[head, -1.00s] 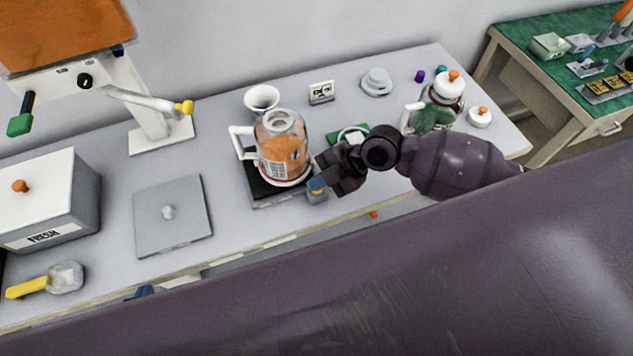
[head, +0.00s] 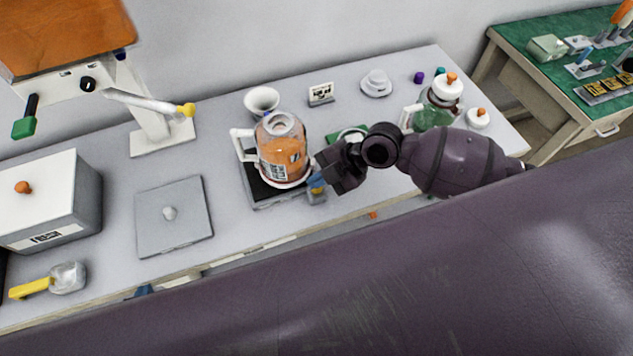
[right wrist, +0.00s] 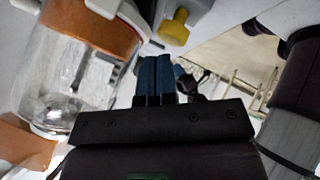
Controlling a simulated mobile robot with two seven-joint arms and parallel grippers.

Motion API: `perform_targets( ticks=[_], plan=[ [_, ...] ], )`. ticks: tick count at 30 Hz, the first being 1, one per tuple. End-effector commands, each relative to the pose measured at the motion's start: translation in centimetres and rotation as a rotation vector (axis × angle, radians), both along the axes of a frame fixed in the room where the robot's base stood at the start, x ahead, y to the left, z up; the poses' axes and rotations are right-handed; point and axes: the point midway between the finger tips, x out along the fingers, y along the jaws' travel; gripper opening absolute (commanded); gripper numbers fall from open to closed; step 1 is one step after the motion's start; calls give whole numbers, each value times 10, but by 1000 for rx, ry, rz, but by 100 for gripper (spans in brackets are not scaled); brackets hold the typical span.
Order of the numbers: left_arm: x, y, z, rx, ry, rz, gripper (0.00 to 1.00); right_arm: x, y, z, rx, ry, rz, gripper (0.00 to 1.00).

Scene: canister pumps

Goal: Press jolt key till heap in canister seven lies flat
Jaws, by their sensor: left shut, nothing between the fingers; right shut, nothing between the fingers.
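A clear canister (head: 285,150) with a white handle, a printed label and orange contents stands on a black base (head: 262,190). I cannot read a seven on it or tell how flat the heap lies. The right wrist view also shows the canister (right wrist: 75,85). A yellow key (head: 318,189) sits on a grey block at the base's front right corner; it also shows in the right wrist view (right wrist: 174,28). My right gripper (head: 316,181) is shut and empty, its blue fingertips right at the key; contact is unclear. My left gripper (head: 143,291) is shut, mostly hidden behind my arm.
A white funnel (head: 262,100) stands behind the canister. A second canister (head: 434,110) with green contents stands to the right. A grey plate (head: 173,215), a white-lidded box (head: 45,205) and a yellow-handled scoop (head: 50,282) lie left. Bare table lies between plate and base.

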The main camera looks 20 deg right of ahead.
Motion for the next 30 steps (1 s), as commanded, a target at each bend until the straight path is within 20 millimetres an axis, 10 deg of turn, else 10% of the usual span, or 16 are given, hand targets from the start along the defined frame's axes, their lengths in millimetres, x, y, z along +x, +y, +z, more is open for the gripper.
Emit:
perform_targets(
  ticks=[30],
  plan=[
    [3, 0, 34, 0, -14, 1, 0, 0, 0, 47, 1, -3, 0, 0]
  ],
)
